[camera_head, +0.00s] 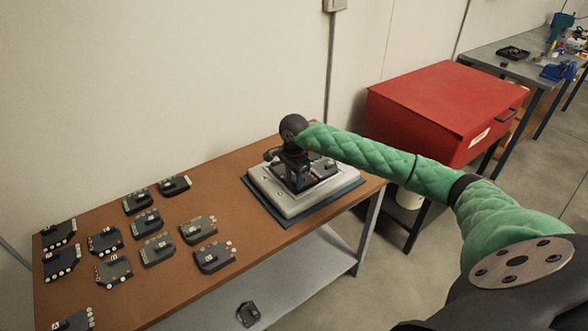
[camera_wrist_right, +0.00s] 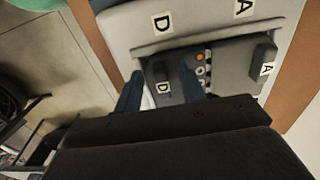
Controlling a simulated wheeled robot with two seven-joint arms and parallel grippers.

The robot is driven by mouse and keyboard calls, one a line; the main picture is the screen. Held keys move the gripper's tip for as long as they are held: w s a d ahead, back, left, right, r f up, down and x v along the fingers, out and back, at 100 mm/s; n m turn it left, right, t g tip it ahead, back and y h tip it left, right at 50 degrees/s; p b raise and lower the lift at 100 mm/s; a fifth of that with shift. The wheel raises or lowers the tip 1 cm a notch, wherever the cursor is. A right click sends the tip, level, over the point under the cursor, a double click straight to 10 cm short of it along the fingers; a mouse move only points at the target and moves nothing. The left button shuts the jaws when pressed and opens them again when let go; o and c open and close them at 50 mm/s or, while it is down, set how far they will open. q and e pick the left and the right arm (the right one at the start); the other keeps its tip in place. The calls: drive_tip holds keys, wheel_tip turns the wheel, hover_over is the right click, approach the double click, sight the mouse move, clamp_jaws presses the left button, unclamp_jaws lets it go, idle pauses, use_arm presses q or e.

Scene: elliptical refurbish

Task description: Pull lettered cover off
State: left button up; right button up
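A pale grey housing (camera_head: 335,191) sits on a dark mat at the right end of the brown table. The wrist view shows its rim (camera_wrist_right: 205,22) lettered D and A. In its recess are a dark raised block lettered D (camera_wrist_right: 163,90) and a grey raised block lettered A (camera_wrist_right: 265,62). My right gripper (camera_head: 297,184) points down over the recess. In the wrist view its blue fingers (camera_wrist_right: 160,80) are apart, one on each side of the D block, with gaps showing. The fingers' depth and any contact are unclear. My left gripper is not in view.
Several dark lettered modules (camera_head: 158,250) lie on the left and middle of the brown table (camera_head: 235,180). One dark part (camera_head: 248,314) lies on the lower shelf. A red cabinet (camera_head: 440,100) stands to the right. Bare tabletop separates the modules from the housing.

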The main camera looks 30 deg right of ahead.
drive_tip(key=shift+f, duration=0.2)
clamp_jaws()
idle(2.0)
